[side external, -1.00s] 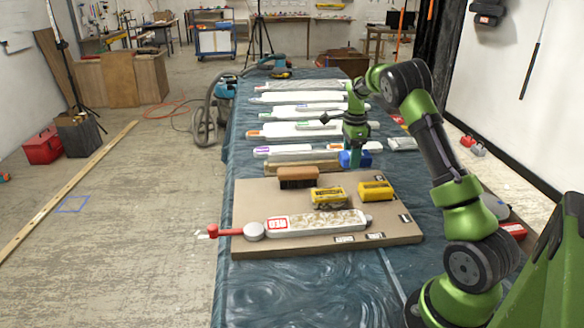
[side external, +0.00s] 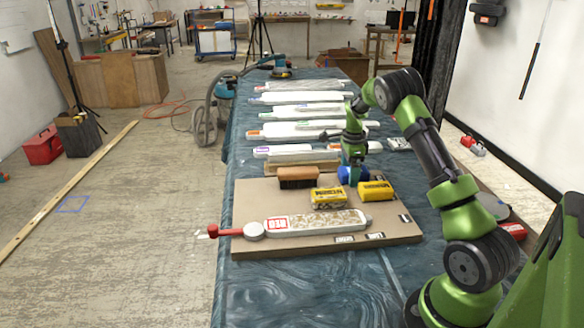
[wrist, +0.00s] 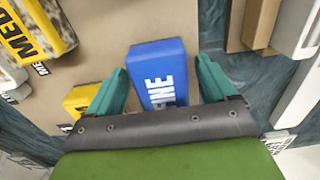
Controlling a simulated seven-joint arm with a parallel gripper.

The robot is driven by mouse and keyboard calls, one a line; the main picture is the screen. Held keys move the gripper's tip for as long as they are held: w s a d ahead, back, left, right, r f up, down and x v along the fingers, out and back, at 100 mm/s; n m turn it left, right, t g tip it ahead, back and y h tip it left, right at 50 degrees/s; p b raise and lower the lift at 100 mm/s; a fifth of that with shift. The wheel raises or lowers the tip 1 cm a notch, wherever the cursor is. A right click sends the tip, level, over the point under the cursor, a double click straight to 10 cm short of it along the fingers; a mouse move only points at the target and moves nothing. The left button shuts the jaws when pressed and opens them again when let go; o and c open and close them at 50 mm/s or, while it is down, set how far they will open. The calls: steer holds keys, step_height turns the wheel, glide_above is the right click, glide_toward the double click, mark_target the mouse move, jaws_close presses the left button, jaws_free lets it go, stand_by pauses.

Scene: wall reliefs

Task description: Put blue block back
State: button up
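The blue block (side external: 362,175), marked "FINE", is in my gripper (side external: 353,172) over the far right part of the brown board (side external: 300,212), beyond the yellow blocks. In the wrist view, the blue block (wrist: 158,75) sits between the two teal fingers of my gripper (wrist: 160,75). Their contact with its sides is hard to see, but the block has moved along with the gripper. Whether its underside touches the board cannot be told.
A patterned white piece (side external: 325,221) with a red handle lies in front. Several long white pieces (side external: 300,128) lie behind the board.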

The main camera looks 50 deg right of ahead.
steer(key=shift+r, duration=0.15)
step_height(320, 180, up, 12)
steer(key=a+r+n+t, duration=0.2)
steer(key=a+r+n, duration=0.4)
steer(key=a, duration=0.5)
steer(key=s+a+r+n+t+y, duration=0.1)
steer(key=s+a+r+n+t, duration=0.15)
steer(key=s+a+n, duration=0.4)
steer(key=s+a+r+n+t+y, duration=0.1)
steer(key=s+a+r+n, duration=0.15)
steer(key=a, duration=0.75)
steer(key=s+a+n, duration=0.2)
steer(key=s+a+f+n+t, duration=0.1)
steer(key=s+a+n, duration=0.2)
steer(key=s+a+f+n, duration=0.1)
steer(key=s+a+n, duration=0.1)
steer(key=a+n, duration=0.1)
steer(key=shift+s+a+f+t, duration=0.2)
steer(key=shift+s+t, duration=0.1)
steer(key=shift+t, duration=0.05)
